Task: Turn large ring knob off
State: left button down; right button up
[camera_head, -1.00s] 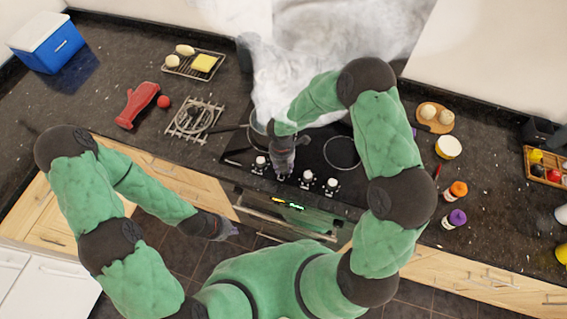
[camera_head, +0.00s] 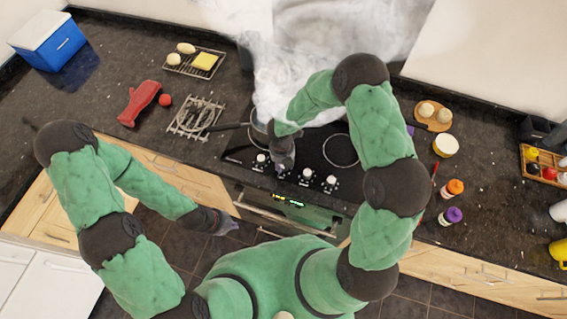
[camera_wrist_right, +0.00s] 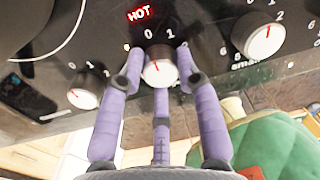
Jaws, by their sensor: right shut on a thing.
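The stove's front panel carries a row of white knobs with red pointer lines. My right gripper (camera_wrist_right: 159,58) is shut on one white knob (camera_wrist_right: 158,73), with purple fingers on both sides of it and one below. The red pointer on this knob tilts to the upper left, near the 0. In the head view my right gripper (camera_head: 284,168) hides this knob, between the leftmost knob (camera_head: 261,160) and another knob (camera_head: 307,174). A red HOT sign (camera_wrist_right: 141,13) glows above it. My left gripper (camera_head: 227,226) hangs empty before the cabinets; its finger opening is unclear.
White smoke (camera_head: 290,50) rises at the back of the hob. Neighbouring knobs (camera_wrist_right: 83,92) and (camera_wrist_right: 264,38) stand close on both sides. Bottles (camera_head: 453,187) stand on the counter at right.

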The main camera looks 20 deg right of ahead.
jog(key=o, duration=1.2)
jog(key=shift+c, duration=0.2)
jog(key=shift+r, duration=0.1)
notch_tip(320, 180, up, 12)
jog(key=shift+w+a, duration=0.15)
jog(key=shift+a, duration=0.1)
jog(key=shift+f, duration=0.2)
